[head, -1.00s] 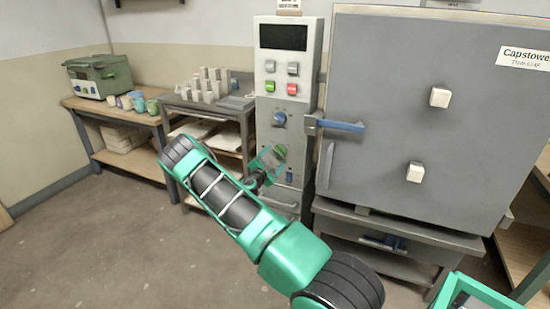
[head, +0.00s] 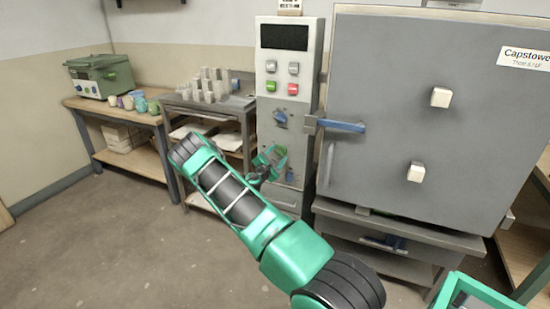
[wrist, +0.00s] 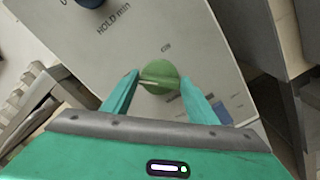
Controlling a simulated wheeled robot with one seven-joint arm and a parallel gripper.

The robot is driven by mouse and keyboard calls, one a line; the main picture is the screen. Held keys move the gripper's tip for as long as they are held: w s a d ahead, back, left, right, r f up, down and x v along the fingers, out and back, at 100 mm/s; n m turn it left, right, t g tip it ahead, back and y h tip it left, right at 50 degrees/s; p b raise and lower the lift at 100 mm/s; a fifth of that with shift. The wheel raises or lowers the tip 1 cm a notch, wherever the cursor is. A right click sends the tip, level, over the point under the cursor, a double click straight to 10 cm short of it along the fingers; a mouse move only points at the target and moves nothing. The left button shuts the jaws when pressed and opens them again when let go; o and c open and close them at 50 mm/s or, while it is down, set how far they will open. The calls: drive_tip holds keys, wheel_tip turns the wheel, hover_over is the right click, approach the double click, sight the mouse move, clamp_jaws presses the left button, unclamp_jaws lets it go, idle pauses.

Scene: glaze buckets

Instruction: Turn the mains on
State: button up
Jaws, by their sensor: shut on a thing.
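The kiln control panel (head: 297,104) is a pale upright box with a dark display, several buttons and a blue knob (head: 281,118). A round green knob (wrist: 160,76) sits lower on its face, with small lettering above it. My gripper (wrist: 165,82) has its two fingers on either side of the green knob and is shut on it. In the head view my gripper (head: 270,158) is at the panel's lower front and largely hides the green knob. A blue switch (wrist: 222,113) shows beside the right finger, partly hidden.
The large grey kiln (head: 425,110) with a blue door handle (head: 343,126) stands right of the panel. A cart (head: 215,113) with pale blocks stands left of it. A wooden bench (head: 118,117) with cups and a green machine (head: 98,76) is further left. The floor at front left is clear.

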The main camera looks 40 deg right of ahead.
drive_tip(key=shift+d+f+m, duration=0.1)
drive_tip(key=shift+d+m, duration=0.15)
drive_tip(key=shift+m, duration=0.15)
drive_tip(key=shift+s+d+m, duration=0.1)
drive_tip(key=shift+m, duration=0.9)
drive_tip(key=m, duration=0.6)
drive_tip(key=shift+s+d+f, duration=0.1)
drive_tip(key=shift+s+f, duration=0.05)
drive_tip(key=shift+f, duration=0.1)
drive_tip(key=m, duration=0.4)
drive_tip(key=shift+f+m, duration=0.15)
drive_tip(key=shift+m, duration=0.25)
drive_tip(key=shift+f+m, duration=0.2)
drive_tip(key=shift+m, duration=2)
drive_tip(key=o, duration=1)
drive_tip(key=shift+o, duration=0.2)
